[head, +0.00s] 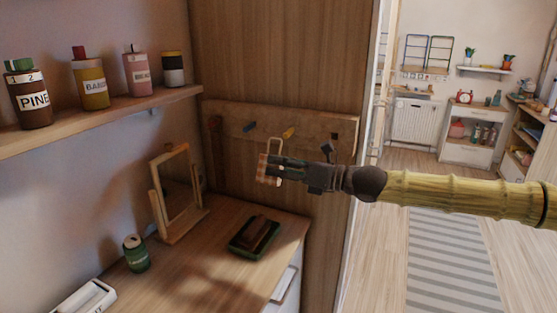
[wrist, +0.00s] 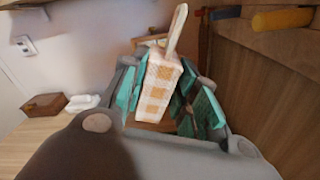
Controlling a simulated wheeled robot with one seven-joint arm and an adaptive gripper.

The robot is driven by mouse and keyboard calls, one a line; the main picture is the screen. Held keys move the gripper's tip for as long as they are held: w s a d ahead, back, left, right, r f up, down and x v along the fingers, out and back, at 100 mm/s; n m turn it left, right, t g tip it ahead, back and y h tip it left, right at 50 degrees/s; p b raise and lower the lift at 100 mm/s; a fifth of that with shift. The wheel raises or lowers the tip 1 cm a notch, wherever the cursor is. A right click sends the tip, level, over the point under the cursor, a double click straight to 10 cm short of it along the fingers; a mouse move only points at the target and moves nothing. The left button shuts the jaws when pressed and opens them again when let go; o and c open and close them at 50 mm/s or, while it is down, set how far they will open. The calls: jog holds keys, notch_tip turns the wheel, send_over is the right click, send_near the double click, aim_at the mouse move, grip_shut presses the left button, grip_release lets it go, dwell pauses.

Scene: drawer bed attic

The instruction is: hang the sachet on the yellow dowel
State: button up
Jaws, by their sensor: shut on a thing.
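A checked orange-and-white sachet (head: 264,170) with a pale loop at its top is in my gripper (head: 275,167). In the wrist view the sachet (wrist: 158,85) sits between the teal finger pads, its loop (wrist: 177,30) sticking up. The yellow dowel (head: 288,132) sticks out of a wooden peg board on the back panel. In the head view it appears just above and right of the loop. The yellow dowel also shows at the top right of the wrist view (wrist: 282,19). The loop appears apart from it.
The peg board (head: 310,124) also carries a blue dowel (head: 250,127), a reddish one (head: 214,123) and a dark one (head: 334,137). Below are a mirror stand (head: 177,195), a green tray (head: 242,236) and a green can (head: 136,253). A shelf (head: 100,119) with bottles is at left.

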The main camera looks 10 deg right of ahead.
jog(key=shift+w+d+r+p, duration=0.2)
jog(key=shift+d+p, duration=0.1)
jog(key=shift+p, duration=0.15)
jog(key=shift+w+d+p, duration=0.25)
jog(key=shift+w+p, duration=0.1)
jog(key=shift+p, duration=0.4)
jog(key=shift+w+d+f+p, duration=0.1)
jog(key=shift+w+d+p, duration=0.15)
jog(key=shift+p, duration=0.5)
jog(key=w+d+f+p, duration=0.1)
jog(key=w+d+p, duration=0.3)
jog(key=w+p, duration=0.1)
jog(key=shift+w+f+p, duration=0.35)
jog(key=shift+w, duration=0.2)
